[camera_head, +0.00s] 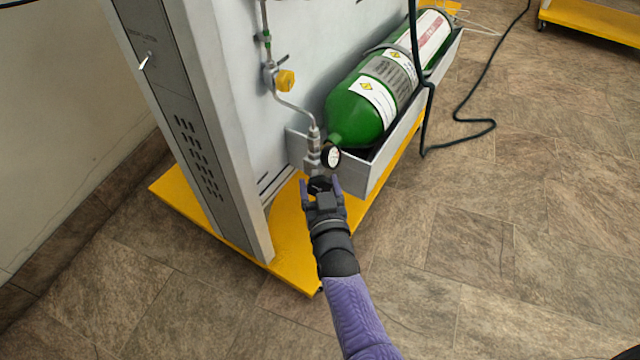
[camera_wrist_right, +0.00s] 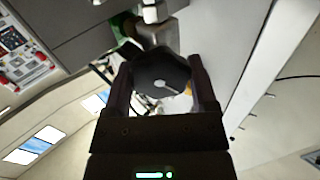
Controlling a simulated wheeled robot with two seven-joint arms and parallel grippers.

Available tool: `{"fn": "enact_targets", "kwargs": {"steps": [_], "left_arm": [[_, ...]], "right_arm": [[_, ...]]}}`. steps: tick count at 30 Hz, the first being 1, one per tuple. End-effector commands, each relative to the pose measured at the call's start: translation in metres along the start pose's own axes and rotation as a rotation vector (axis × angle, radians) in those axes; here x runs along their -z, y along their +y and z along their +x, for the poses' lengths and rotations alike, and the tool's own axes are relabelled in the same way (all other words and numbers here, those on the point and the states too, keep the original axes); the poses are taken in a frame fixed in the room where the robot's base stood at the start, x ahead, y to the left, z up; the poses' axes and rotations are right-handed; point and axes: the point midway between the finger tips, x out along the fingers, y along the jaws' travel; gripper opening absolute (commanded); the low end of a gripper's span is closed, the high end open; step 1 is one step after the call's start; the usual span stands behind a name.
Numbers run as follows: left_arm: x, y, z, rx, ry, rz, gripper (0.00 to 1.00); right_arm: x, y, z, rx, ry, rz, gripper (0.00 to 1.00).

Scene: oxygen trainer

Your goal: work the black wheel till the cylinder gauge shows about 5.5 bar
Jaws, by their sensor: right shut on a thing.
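The black wheel (camera_wrist_right: 160,76) is between the two fingers of my right gripper (camera_wrist_right: 163,92) in the right wrist view. It has a light pointer mark on its face. In the head view my right gripper (camera_head: 320,186) is shut on the black wheel (camera_head: 320,184), which is largely hidden by the fingers. Just above it is the round cylinder gauge (camera_head: 332,157) with a white face; its reading is too small to tell. The green cylinder (camera_head: 358,112) lies in a grey tray behind the gauge. My left gripper is not in view.
A grey panel cabinet (camera_head: 190,130) stands left of the cylinder on a yellow base (camera_head: 285,245). A yellow valve knob (camera_head: 285,81) is on the pipe above. A dark hose (camera_head: 468,138) lies on the floor at right. The tiled floor at right is mostly clear.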

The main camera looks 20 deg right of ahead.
Motion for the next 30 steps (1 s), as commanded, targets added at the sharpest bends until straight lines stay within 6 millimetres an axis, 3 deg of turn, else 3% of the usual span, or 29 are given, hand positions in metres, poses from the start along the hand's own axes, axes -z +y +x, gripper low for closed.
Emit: {"fn": "enact_targets", "kwargs": {"steps": [12, 28, 29, 30], "left_arm": [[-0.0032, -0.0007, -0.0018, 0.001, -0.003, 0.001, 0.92], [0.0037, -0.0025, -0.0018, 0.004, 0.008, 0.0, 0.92], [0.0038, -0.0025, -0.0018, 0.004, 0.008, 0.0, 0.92], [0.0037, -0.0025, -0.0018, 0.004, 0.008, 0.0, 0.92]], "right_arm": [[-0.0011, -0.0002, -0.0004, 0.0, -0.003, -0.163, 0.15], [-0.0014, -0.0003, -0.0005, 0.0, -0.004, -0.184, 0.15], [-0.0014, -0.0003, -0.0005, 0.0, -0.004, -0.184, 0.76], [-0.0014, -0.0003, -0.0005, 0.0, -0.004, -0.183, 0.84]]}}
